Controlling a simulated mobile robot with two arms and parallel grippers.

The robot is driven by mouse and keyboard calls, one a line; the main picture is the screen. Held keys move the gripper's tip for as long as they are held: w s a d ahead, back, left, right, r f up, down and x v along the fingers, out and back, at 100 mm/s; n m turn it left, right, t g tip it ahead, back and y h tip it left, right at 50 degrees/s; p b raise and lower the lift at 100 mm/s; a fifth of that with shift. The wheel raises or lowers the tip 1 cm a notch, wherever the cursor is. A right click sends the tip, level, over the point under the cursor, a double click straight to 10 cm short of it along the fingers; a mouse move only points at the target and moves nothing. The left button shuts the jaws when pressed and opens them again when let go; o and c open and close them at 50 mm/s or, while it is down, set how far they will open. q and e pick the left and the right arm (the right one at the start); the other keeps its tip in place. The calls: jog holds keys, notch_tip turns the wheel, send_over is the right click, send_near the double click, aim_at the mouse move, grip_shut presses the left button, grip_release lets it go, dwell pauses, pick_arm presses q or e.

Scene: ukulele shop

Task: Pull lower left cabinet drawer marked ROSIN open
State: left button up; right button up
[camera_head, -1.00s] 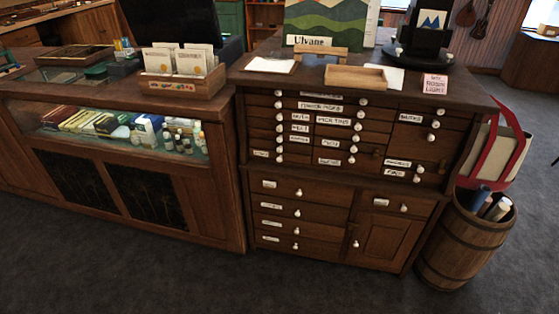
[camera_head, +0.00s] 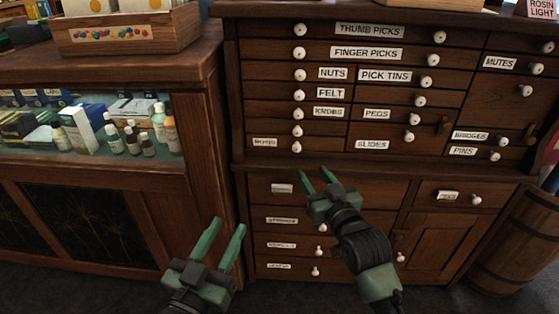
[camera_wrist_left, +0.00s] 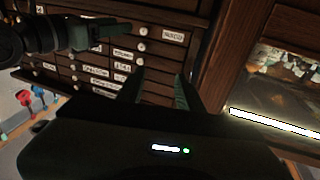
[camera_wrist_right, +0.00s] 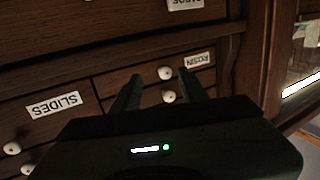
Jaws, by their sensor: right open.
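The small drawer marked ROSIN is at the bottom left of the upper bank of the wooden cabinet (camera_head: 228,95). My right gripper (camera_head: 317,181) is open and empty, in front of the cabinet, a little below and right of that label in the head view. My left gripper (camera_head: 228,227) is open and empty, lower and further left.
A glass-fronted counter (camera_head: 205,110) with bottles (camera_head: 150,143) stands to the left. The SLIDES drawer label (camera_head: 372,145) is right of ROSIN. Larger drawers and a cupboard door (camera_head: 435,245) are below. A barrel (camera_head: 515,245) stands at right. All visible drawers look shut.

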aim_at(298, 149)
jog(key=w+a, duration=0.1)
jog(key=w, duration=0.1)
jog(key=w+a+r+b, duration=0.1)
jog(key=w, duration=0.1)
jog(key=w+a+r+b, duration=0.1)
jog(key=w, duration=0.1)
jog(key=shift+w+a, duration=0.2)
jog(key=shift+w, duration=0.15)
pick_arm(q)
jog(key=s+r+t+h, duration=0.1)
jog(key=s+r+t, duration=0.1)
jog(key=r, duration=0.4)
jog(key=s+r+t+h, duration=0.1)
jog(key=s+r+t, duration=0.2)
jog(key=r+t, duration=0.2)
jog(key=shift+s+a+r, duration=0.2)
jog(key=shift+a+r, duration=0.05)
jog(key=shift+r, duration=0.3)
pick_arm(e)
jog(key=shift+w+a, duration=0.15)
jog(key=shift+w, duration=0.2)
pick_arm(q)
jog(key=shift+h, duration=0.4)
pick_arm(e)
grip_shut()
jog(key=shift+f, duration=0.1)
